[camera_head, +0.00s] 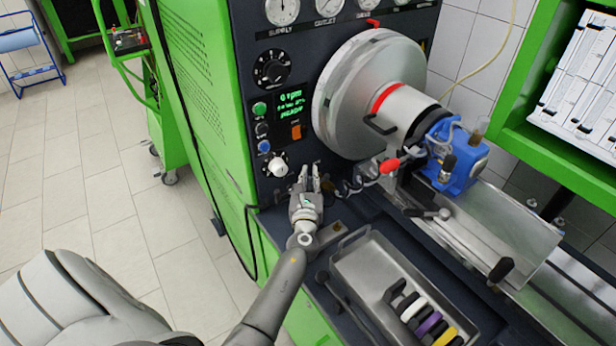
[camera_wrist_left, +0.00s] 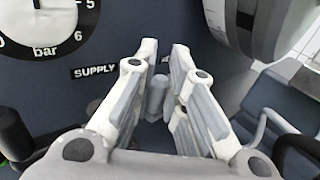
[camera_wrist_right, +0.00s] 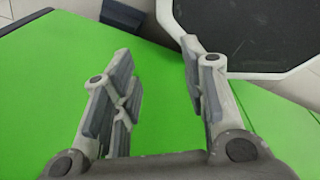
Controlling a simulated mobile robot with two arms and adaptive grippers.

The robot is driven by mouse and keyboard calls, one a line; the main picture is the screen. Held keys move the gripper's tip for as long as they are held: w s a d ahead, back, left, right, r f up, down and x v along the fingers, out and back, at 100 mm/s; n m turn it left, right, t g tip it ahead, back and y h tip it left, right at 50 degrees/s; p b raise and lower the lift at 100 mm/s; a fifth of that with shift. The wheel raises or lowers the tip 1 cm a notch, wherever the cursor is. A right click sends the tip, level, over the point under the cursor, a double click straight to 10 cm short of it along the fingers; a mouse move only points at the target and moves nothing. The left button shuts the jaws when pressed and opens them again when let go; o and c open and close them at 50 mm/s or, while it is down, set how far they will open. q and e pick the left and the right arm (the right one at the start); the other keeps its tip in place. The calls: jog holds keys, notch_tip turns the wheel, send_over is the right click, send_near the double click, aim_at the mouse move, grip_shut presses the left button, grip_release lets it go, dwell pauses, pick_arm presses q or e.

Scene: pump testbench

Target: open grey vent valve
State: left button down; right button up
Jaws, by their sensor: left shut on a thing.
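The grey vent valve (camera_wrist_left: 157,96) shows in the left wrist view as a small upright grey handle between my left fingers, below the SUPPLY label. My left gripper (camera_wrist_left: 160,75) is shut on it. In the head view my left gripper (camera_head: 311,178) is at the lower front of the dark panel, right of a white knob, and hides the valve. My right gripper (camera_wrist_right: 162,72) shows only in the right wrist view. It is open and empty, with a bright green surface behind it.
The white knob (camera_head: 276,165) is close beside my left gripper. A large pump drum (camera_head: 350,85) and a red-handled lever (camera_head: 389,166) are to the right. A metal tray (camera_head: 362,268) with coloured rings lies below.

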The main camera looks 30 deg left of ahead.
pick_arm(q)
jog(key=shift+s+d+n+g+y+b, duration=0.15)
jog(key=shift+d+n+g+y, duration=0.2)
jog(key=shift+y, duration=0.2)
jog(key=shift+w+d+n+g+y+b, duration=0.1)
jog(key=shift+d+n+g+y+b, duration=0.1)
jog(key=shift+n+g+y, duration=0.3)
jog(key=c, duration=1.5)
grip_release()
jog(key=shift+o, duration=0.2)
jog(key=shift+a+m+t, duration=0.15)
jog(key=shift+m+t, duration=0.1)
